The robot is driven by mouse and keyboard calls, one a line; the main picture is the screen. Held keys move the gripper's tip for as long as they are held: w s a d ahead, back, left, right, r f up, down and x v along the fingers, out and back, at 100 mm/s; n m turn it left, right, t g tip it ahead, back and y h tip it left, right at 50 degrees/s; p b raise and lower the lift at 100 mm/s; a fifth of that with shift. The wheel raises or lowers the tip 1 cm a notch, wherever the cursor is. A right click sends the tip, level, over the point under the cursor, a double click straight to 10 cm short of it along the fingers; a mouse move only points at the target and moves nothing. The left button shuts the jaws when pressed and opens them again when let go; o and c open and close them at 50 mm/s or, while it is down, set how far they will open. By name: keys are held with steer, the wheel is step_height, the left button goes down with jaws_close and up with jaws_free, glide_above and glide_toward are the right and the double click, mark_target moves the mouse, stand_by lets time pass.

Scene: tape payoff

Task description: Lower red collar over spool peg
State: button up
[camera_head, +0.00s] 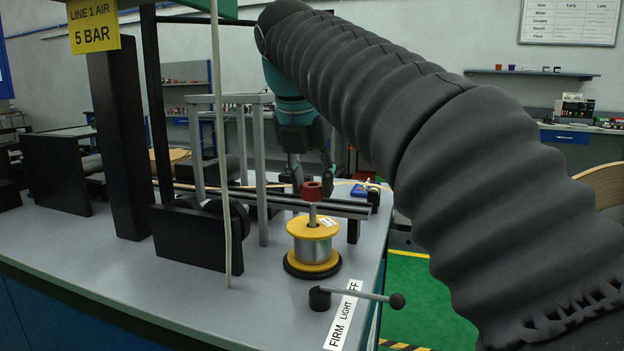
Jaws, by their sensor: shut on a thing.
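The red collar (312,192) shows between the two dark fingertips of my gripper (311,184), which is shut on it. The pale spool peg (312,214) stands upright from the yellow-flanged spool (314,248), which holds a silver-grey winding on a dark round base. The collar lines up with the peg in this view, and its lower edge meets the peg's visible top. I cannot tell whether it is around the peg tip or just above or behind it.
A dark rail (280,200) runs behind the spool. Grey posts (260,175) and a pale hanging cord (221,130) stand left. The front bench top (215,315) is clear.

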mark_target(311, 197)
steer(key=shift+f+b, duration=1.2)
steer(key=shift+f, duration=0.95)
steer(key=o, duration=1.2)
steer(key=shift+v, duration=6)
steer(key=shift+w, duration=0.1)
